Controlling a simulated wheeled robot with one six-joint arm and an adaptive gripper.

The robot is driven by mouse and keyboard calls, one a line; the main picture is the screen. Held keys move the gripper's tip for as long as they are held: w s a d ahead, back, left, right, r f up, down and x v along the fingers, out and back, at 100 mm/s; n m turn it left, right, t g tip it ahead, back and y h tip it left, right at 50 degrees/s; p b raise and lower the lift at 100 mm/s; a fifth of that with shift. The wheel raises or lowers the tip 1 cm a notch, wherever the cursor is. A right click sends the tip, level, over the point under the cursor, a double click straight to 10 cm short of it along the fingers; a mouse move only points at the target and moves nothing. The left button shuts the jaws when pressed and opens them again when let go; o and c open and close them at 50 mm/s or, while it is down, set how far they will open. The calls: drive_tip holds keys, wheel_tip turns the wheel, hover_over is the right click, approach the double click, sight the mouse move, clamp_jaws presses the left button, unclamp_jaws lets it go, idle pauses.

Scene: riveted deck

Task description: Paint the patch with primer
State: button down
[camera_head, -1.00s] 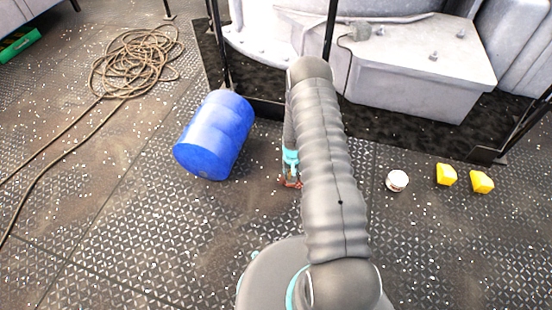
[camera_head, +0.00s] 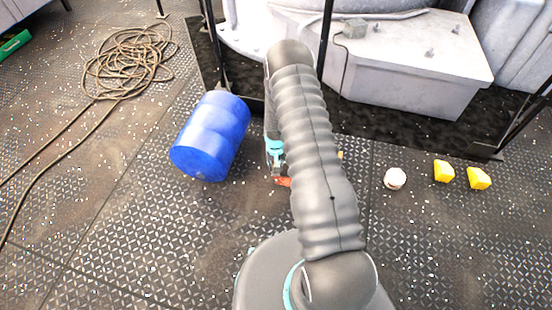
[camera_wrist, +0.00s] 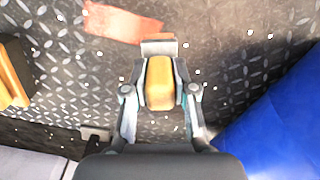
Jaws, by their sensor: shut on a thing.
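My gripper (camera_wrist: 160,88) is shut on a yellow-orange block-like handle (camera_wrist: 159,80) with a flat grey head (camera_wrist: 159,47), seemingly a brush. In the head view my gripper (camera_head: 277,165) is low over the deck, partly behind my arm. A reddish-orange patch (camera_wrist: 122,22) lies on the dark deck beyond the grey head in the wrist view. A bit of it shows below my gripper in the head view (camera_head: 284,182). The head is close to the patch's edge; I cannot tell if it touches. A small white round pot (camera_head: 395,178) stands on the deck to the right.
A blue drum (camera_head: 211,135) lies close left of my gripper. Two yellow blocks (camera_head: 460,174) sit right of the pot. Another yellow object (camera_wrist: 12,72) is near my gripper. Pale machinery (camera_head: 400,70) and dark posts stand behind. Coiled rope (camera_head: 125,65) lies left.

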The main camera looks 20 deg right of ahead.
drive_tip(key=shift+r+p, duration=0.75)
drive_tip(key=shift+r, duration=1.15)
drive_tip(key=shift+f, duration=0.15)
drive_tip(key=shift+s+f+b, duration=0.1)
drive_tip(key=shift+f+b, duration=2.6)
drive_tip(key=shift+f, duration=0.2)
drive_tip(key=shift+f+b, duration=0.9)
drive_tip(key=shift+f, duration=0.2)
drive_tip(key=shift+s+d+r, duration=0.1)
drive_tip(key=shift+s+d, duration=0.5)
drive_tip(key=shift+d, duration=0.2)
drive_tip(key=shift+s+d+r, duration=0.1)
drive_tip(key=shift+s+d, duration=0.45)
drive_tip(key=shift+d, duration=0.25)
drive_tip(key=shift+s+d+f+b, duration=0.1)
drive_tip(key=shift+s+d+b, duration=0.1)
drive_tip(key=shift+s+d, duration=0.7)
drive_tip(key=shift+s+d+b, duration=0.15)
drive_tip(key=shift+s+d, duration=0.4)
drive_tip(key=shift+d, duration=0.6)
drive_tip(key=shift+s+d+f+b, duration=0.1)
drive_tip(key=shift+s+d+b, duration=0.1)
drive_tip(key=shift+s+d, duration=0.7)
drive_tip(key=shift+w+d+f, duration=0.1)
drive_tip(key=shift+w, duration=0.05)
